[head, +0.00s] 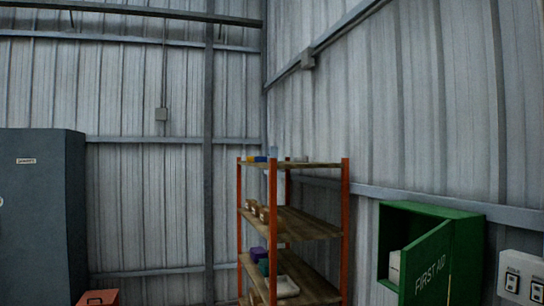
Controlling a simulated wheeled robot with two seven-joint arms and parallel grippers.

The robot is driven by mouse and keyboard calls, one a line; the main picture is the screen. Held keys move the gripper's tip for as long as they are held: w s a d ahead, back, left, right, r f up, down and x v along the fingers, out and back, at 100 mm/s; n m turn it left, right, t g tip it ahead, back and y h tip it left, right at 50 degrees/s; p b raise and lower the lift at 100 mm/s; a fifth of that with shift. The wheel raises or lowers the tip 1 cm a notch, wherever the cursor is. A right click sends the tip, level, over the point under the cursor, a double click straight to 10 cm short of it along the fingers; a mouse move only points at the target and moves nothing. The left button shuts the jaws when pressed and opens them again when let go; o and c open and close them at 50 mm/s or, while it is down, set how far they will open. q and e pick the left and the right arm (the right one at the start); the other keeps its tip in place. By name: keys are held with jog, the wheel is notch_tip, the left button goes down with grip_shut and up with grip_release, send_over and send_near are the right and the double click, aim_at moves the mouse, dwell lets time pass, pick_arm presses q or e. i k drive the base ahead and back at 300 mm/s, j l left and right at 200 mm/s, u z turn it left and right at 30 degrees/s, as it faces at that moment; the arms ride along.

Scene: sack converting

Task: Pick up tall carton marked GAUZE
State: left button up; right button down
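No carton with a readable GAUZE marking shows in the head view. A green first aid cabinet (432,208) is on the right wall. Its door (428,268), lettered FIRST AID, stands partly open and covers much of the inside. A white object (394,267) shows in the gap left of the door; I cannot read any marking on it or tell whether it is a carton. Neither of my grippers is in view.
A rack with orange posts (345,225) and wooden shelves stands in the corner, holding several small items. A dark grey cabinet (38,220) is at the left, with a red box (98,298) beside it. A white panel (522,278) is at the far right.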

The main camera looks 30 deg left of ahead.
aim_at(273, 151)
jog(key=i+j+u, duration=0.15)
jog(key=i+j, duration=0.25)
jog(key=i+j+u, duration=0.1)
jog(key=i+j, duration=0.2)
jog(key=i, duration=0.15)
jog(key=i+j+u, duration=0.15)
jog(key=i+j, duration=0.15)
jog(key=i+j+u, duration=0.15)
jog(key=i, duration=0.4)
jog(key=i+j+u, duration=0.1)
jog(key=i+j, duration=0.15)
jog(key=i, duration=0.2)
jog(key=i+l+u, duration=0.25)
jog(key=i+l, duration=0.55)
jog(key=i, duration=0.05)
